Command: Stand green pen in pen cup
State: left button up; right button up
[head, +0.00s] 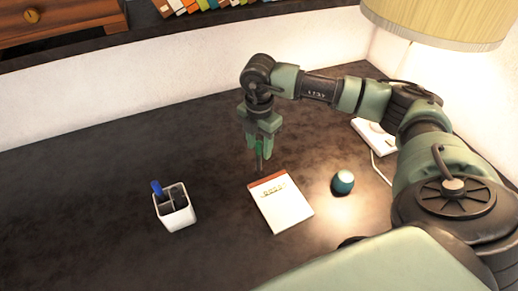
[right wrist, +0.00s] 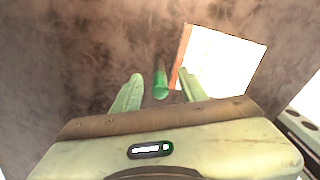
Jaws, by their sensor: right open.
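The green pen (right wrist: 160,83) shows in the right wrist view between the two fingers of my right gripper (right wrist: 160,90), with gaps on both sides. In the head view my right gripper (head: 262,138) points down over the dark desktop, just behind the notepad, and is open. The pen (head: 258,151) is partly hidden there by the fingers. I cannot tell whether it stands or leans. The pen cup (head: 177,216) is white and divided, upright to the left of the gripper, with a blue pen (head: 157,188) in it. My left gripper is out of view.
A white notepad (head: 283,207) with a red-brown top strip lies just in front of the gripper. A round teal object (head: 343,182) stands to its right. A lamp (head: 435,22) and a white block with a cable (head: 373,136) are at right. The desk's left is clear.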

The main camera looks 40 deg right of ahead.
jog(key=shift+f, duration=0.25)
jog(key=c, duration=0.9)
grip_shut()
jog(key=shift+r, duration=0.2)
